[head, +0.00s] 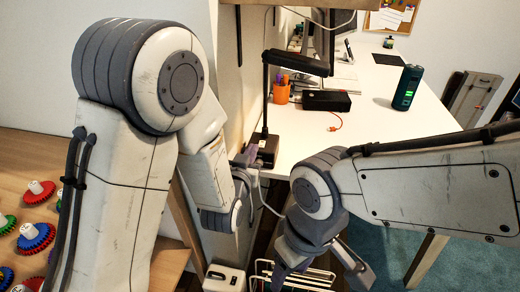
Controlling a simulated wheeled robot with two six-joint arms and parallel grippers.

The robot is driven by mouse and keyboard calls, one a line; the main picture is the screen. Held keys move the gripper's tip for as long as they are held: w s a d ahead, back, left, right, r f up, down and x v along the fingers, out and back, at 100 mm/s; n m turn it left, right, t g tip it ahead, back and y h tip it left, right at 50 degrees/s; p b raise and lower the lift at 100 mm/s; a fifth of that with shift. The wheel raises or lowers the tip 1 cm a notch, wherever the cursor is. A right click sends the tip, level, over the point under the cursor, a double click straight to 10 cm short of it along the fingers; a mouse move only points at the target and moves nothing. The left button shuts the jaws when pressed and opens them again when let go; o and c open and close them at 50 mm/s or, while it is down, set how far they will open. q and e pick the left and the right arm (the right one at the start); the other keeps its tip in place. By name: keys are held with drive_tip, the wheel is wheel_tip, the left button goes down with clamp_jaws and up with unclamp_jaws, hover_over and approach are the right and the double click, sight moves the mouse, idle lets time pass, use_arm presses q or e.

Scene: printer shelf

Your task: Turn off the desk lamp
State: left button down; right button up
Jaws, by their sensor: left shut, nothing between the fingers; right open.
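The black desk lamp (265,95) stands upright at the near left edge of the white desk, its arm bent over to the right at the top. Its dark base (268,150) sits on the desk edge. No glow shows from the lamp head, whose underside is hidden. My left gripper (248,157) is shut and empty, with its tips right beside the left side of the lamp base. I cannot tell whether they touch. The lamp's switch is not clear. My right gripper (318,268) is open and empty, low in front of the desk.
On the white desk (365,125) are an orange pen cup (281,93), a black box (326,100) with an orange plug, and a green bottle (407,88). A wire rack (300,276) and a white device (224,278) are below. Colourful gears (35,236) lie on wood at left.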

use_arm(q)
drive_tip(key=shift+w+a+r, duration=0.1)
idle(0.3)
drive_tip(key=p, duration=0.1)
hover_over(260, 150)
drive_tip(key=shift+a+f, duration=0.15)
drive_tip(key=shift+f, duration=0.45)
wheel_tip(260, 150, down, 3)
drive_tip(key=shift+r, duration=0.1)
drive_tip(key=shift+w+f, duration=0.15)
drive_tip(key=shift+f, duration=0.45)
